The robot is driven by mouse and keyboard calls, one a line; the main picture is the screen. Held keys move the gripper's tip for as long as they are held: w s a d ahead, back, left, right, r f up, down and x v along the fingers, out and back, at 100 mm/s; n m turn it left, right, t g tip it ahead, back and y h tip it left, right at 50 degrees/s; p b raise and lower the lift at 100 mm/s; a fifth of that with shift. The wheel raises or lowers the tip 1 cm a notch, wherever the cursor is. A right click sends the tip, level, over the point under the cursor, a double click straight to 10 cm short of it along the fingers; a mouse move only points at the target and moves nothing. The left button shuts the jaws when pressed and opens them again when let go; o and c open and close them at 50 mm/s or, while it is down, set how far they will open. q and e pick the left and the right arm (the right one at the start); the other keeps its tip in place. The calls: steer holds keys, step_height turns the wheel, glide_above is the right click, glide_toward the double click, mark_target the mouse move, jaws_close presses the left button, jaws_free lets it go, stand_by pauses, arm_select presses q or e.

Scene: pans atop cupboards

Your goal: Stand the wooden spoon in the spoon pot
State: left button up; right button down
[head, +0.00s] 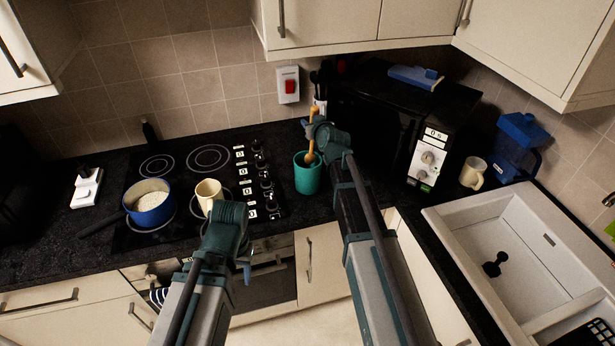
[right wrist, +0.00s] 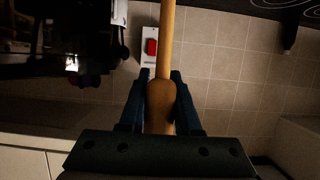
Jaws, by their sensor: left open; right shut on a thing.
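The teal spoon pot (head: 307,180) stands upright on the dark worktop, right of the hob. My right gripper (head: 311,130) is shut on the wooden spoon (head: 314,114), above the pot. The spoon is near upright, and its lower end overlaps the pot's mouth in the head view. I cannot tell how deep that end sits. In the right wrist view the spoon (right wrist: 167,40) runs between the two fingers (right wrist: 160,95), and a thicker part lies at the fingers. My left gripper (head: 246,268) is open and empty, low in front of the counter.
A blue pan (head: 150,208) with pale contents and a cream mug (head: 207,193) stand on the hob. A black microwave (head: 385,110) is close behind and right of the pot. A second mug (head: 473,172) and a white sink (head: 505,240) are at the right.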

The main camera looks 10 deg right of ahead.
arm_select(q)
step_height(320, 180, down, 4)
steer(key=b, duration=0.3)
steer(key=shift+f+b, duration=0.25)
steer(key=shift+b, duration=0.1)
arm_select(e)
step_height(320, 180, down, 4)
steer(key=shift+f, duration=0.25)
steer(key=c, duration=0.5)
jaws_free()
arm_select(q)
step_height(320, 180, up, 5)
steer(key=p, duration=0.4)
steer(key=shift+f+p, duration=0.1)
steer(key=shift+p, duration=0.3)
arm_select(e)
steer(key=v, duration=1.4)
steer(key=shift+w, duration=0.1)
